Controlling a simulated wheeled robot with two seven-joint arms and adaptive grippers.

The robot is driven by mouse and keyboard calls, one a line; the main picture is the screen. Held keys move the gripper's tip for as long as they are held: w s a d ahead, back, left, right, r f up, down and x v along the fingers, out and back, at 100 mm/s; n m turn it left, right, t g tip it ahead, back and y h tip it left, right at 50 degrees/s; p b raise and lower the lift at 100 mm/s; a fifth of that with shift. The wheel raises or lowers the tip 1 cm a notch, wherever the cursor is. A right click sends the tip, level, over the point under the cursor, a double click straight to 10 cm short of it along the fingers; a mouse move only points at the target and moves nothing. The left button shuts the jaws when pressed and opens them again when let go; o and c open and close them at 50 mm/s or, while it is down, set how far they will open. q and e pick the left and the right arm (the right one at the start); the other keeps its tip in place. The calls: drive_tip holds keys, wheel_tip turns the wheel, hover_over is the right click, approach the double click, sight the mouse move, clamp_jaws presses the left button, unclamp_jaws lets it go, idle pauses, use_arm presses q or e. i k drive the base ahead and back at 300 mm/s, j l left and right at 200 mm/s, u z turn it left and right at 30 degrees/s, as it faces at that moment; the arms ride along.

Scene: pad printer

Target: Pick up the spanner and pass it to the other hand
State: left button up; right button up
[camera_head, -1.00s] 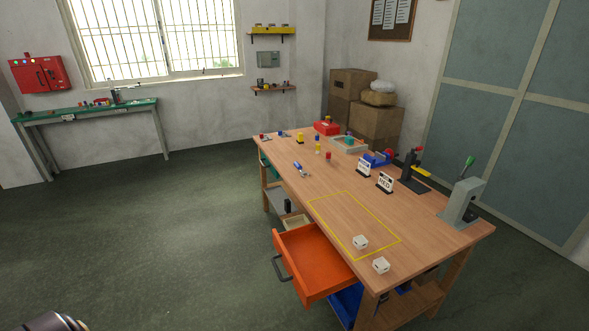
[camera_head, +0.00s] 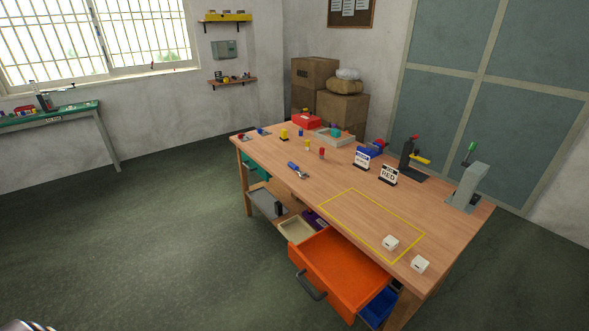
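A small tool with a blue handle and a grey metal end, which looks like the spanner (camera_head: 297,169), lies flat on the wooden workbench (camera_head: 330,178) near its left long edge. Nothing is touching it. Neither of my grippers is in view. Only a bit of a dark and metallic part of my own body shows at the bottom left corner.
An orange drawer (camera_head: 343,263) stands open from the bench's near side. A grey press (camera_head: 467,188) and sign cards (camera_head: 388,175) stand along the far side. Floor to the left is clear.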

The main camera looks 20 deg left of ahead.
sight(296, 167)
drive_tip(key=j+z, duration=0.3)
drive_tip(key=j, duration=1)
drive_tip(key=i+j+z, duration=0.1)
drive_tip(key=j, duration=0.3)
drive_tip(key=i+j, duration=0.1)
drive_tip(key=j, duration=0.25)
drive_tip(key=i+j+z, duration=0.15)
drive_tip(key=j, duration=0.25)
drive_tip(key=i+j+z, duration=0.1)
drive_tip(key=j, duration=0.25)
drive_tip(key=i+j+z, duration=0.1)
drive_tip(key=j, duration=0.3)
drive_tip(key=i+j+z, duration=0.1)
drive_tip(key=j, duration=0.25)
drive_tip(key=i+j+z, duration=0.1)
drive_tip(key=i+j, duration=0.45)
drive_tip(key=j, duration=0.25)
drive_tip(key=i+j+z, duration=0.15)
drive_tip(key=i+j, duration=0.15)
drive_tip(key=j, duration=0.1)
